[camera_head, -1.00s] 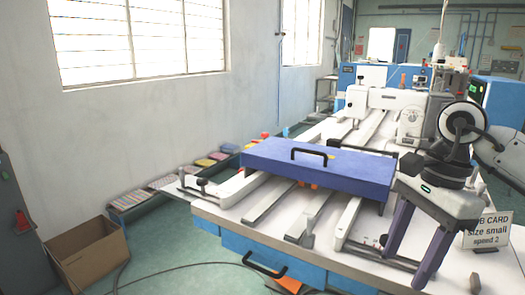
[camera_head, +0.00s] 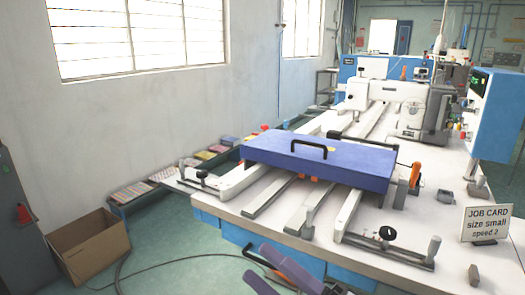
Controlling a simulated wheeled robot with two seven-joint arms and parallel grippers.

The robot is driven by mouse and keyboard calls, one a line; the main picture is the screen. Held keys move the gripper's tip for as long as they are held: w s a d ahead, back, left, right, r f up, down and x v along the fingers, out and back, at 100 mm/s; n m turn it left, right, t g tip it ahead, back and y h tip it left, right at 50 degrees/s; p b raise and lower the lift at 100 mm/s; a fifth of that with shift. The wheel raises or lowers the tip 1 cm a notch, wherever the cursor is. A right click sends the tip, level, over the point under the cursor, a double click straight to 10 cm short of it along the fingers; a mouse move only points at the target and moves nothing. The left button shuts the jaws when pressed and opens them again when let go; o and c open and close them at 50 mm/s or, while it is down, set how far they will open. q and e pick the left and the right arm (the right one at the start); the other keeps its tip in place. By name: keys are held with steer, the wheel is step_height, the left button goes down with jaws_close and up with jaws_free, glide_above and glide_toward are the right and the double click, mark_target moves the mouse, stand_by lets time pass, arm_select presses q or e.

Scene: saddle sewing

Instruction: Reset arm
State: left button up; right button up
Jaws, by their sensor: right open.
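My right gripper (camera_head: 254,262) shows at the bottom edge of the head view, left of centre. My left gripper is not in view.
The white sewing table (camera_head: 215,206) carries rails, the lid with its black handle, and clamps. A job card (camera_head: 487,224) reading "size small, speed 2" stands at right. A blue control box (camera_head: 497,115) is behind it. An open cardboard box (camera_head: 90,255) sits on the floor.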

steer(key=d+f+m+t+h, duration=0.4)
steer(key=d+f+m+h, duration=0.2)
steer(key=f+m+h, duration=0.5)
steer(key=s+d+f+m+g+h, duration=0.2)
steer(key=s+d+f+m+g, duration=0.2)
steer(key=s+f+m, duration=0.3)
steer(key=s+d+f+m+g+h, duration=0.2)
steer(key=s+d+f+m+g, duration=0.2)
steer(key=s+f+m, duration=0.3)
steer(key=s+d+f, duration=0.1)
steer(key=s+f, duration=0.3)
steer(key=f, duration=0.6)
steer(key=shift+s+f+h, duration=0.25)
steer(key=shift+h, duration=0.15)
